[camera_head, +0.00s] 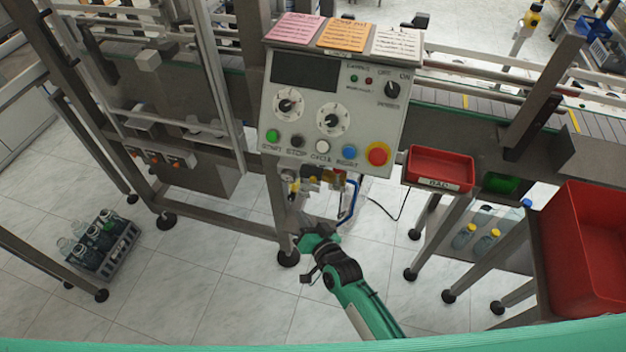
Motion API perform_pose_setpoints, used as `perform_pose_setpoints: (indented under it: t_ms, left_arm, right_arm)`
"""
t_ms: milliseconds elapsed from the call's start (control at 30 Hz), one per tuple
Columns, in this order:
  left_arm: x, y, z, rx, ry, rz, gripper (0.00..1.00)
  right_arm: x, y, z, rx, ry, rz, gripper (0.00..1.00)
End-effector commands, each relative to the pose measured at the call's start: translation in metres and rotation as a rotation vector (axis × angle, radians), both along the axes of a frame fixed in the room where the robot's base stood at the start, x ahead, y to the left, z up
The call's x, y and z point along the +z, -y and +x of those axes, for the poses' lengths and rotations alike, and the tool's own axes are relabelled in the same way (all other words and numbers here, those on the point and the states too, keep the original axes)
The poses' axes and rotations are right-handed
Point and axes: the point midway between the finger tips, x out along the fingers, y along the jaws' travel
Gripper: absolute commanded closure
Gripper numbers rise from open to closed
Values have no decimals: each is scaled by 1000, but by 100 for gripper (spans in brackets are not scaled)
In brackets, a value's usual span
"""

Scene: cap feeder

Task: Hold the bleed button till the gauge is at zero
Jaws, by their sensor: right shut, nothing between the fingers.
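A small air unit (312,184) hangs under the control panel, with yellow, dark and red parts and a blue hose (351,203) on its right. A small round pale face (289,176) at its left end looks like the gauge; its needle is too small to read. I cannot make out which part is the bleed button. My right gripper (318,228) is shut and empty, just below the unit, at the end of my green and black arm. Its fingertips are small and partly hidden, so I cannot tell whether they touch the unit. My left gripper is not in view.
The control panel (345,75) above carries dials, coloured buttons and a red emergency stop (377,154). A red tray (440,166) and a large red bin (585,245) stand to the right. A bottle crate (118,262) sits on the floor at left. A metal leg (277,205) is close left of the gripper.

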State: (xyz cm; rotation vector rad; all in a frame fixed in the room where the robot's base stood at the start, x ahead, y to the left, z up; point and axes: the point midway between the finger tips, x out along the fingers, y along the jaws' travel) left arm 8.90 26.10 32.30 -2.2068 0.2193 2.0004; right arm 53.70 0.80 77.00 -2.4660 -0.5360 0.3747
Motion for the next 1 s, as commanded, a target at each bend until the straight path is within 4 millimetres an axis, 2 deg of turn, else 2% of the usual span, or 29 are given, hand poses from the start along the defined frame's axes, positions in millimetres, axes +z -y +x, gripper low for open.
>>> perform_pose_setpoints:
  t_ms: [200,367,667,800,1000]
  left_arm:
    - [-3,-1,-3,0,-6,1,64]
    - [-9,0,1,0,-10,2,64]
    - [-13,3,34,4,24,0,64]
    - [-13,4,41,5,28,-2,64]
    - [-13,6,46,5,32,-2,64]
  right_arm:
    - [-1,1,3,-1,0,-1,100]
    - [-3,6,18,0,2,-2,100]
    - [-3,20,58,-1,2,-4,100]
    - [-2,24,72,0,1,-2,100]
    - [-1,27,83,-1,0,-2,100]
